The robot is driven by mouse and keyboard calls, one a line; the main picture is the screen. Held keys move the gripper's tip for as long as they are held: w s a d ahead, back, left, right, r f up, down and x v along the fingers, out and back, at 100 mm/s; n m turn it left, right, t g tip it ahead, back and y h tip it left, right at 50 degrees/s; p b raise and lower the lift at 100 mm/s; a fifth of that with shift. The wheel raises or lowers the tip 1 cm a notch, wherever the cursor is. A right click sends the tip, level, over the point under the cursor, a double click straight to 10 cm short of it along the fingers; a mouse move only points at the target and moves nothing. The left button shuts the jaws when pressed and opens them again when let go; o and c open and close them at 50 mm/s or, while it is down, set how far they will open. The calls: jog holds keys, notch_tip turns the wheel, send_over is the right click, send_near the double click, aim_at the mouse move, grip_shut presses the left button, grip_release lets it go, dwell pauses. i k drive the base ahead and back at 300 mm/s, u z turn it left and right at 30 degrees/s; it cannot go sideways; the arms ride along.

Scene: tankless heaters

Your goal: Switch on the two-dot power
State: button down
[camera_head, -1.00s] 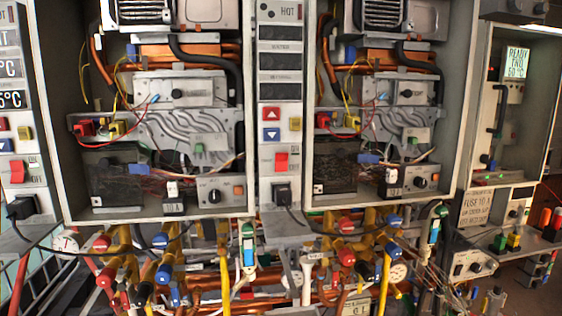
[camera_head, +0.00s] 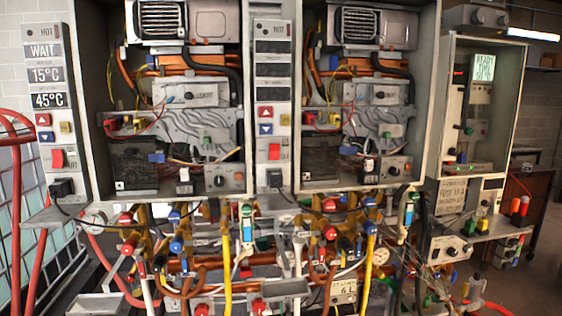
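Two red rocker switches show on the control strips of the heaters. One red switch (camera_head: 57,158) is on the left strip, below a lit display (camera_head: 45,75) reading WAIT, 15°C and 45°C. The other red switch (camera_head: 274,151) is on the middle strip, below dark, blank displays (camera_head: 275,62). Each has a black plug in a socket beneath it. Dot marks are too small to make out, so I cannot tell which switch bears two dots. My gripper is not in view.
Two open heater cabinets (camera_head: 300,100) show their insides. Pipes, hoses and coloured valves (camera_head: 176,246) crowd the space below. A right cabinet (camera_head: 485,60) has a lit display, with a fuse sign (camera_head: 450,197) below. Red hoses (camera_head: 14,230) stand at the left; open floor lies at far right.

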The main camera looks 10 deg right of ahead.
aim_at(274, 150)
jog(key=u, duration=0.6)
jog(key=i, duration=0.4)
jog(key=u, duration=1.1)
